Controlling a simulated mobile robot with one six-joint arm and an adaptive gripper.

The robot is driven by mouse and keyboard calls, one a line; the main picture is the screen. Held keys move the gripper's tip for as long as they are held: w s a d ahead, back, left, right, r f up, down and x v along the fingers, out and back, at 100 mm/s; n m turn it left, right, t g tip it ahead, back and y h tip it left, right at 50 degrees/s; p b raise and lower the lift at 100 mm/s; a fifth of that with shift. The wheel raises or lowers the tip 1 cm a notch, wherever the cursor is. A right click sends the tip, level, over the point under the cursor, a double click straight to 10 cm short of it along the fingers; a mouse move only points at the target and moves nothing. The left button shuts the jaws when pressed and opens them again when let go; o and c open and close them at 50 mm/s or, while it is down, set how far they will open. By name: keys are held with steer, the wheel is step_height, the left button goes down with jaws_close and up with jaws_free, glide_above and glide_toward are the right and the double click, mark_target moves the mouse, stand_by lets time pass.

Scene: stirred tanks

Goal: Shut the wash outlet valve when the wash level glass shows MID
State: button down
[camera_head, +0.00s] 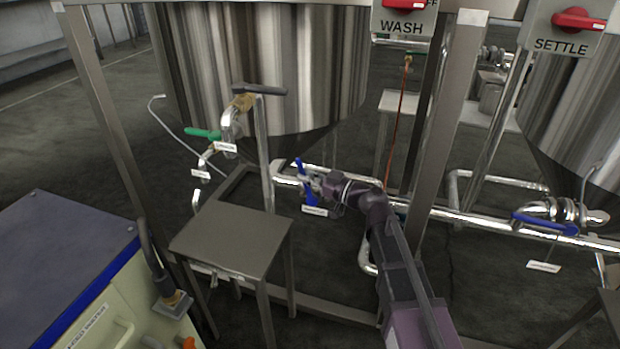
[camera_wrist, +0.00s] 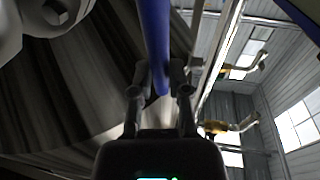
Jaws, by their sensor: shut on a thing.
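The wash tank (camera_head: 265,70) is a steel vessel with a cone bottom, beside the WASH switch sign (camera_head: 402,27). Below it, a blue valve handle (camera_head: 299,164) sits at the outlet pipe, with a small white tag (camera_head: 314,211) whose text is too small to read. The handle stands steeply across the pipe's run. My gripper (camera_head: 318,186) is shut on this blue handle, partly hiding it. In the wrist view the blue handle (camera_wrist: 154,40) runs between the fingertips of my gripper (camera_wrist: 160,85). I cannot make out a level glass or its reading.
A small steel table (camera_head: 232,240) stands left of my arm. A green-handled valve (camera_head: 203,133) and a dark-handled valve (camera_head: 259,89) are on the wash tank. A second blue handle (camera_head: 545,224) lies along the pipe below the settle tank (camera_head: 575,110). A steel post (camera_head: 445,120) rises behind my arm.

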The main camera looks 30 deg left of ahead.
steer(key=shift+w+r, duration=0.1)
steer(key=shift+w, duration=0.2)
steer(key=c, duration=0.6)
jaws_free()
steer(key=shift+d, duration=0.15)
steer(key=shift+s, duration=0.15)
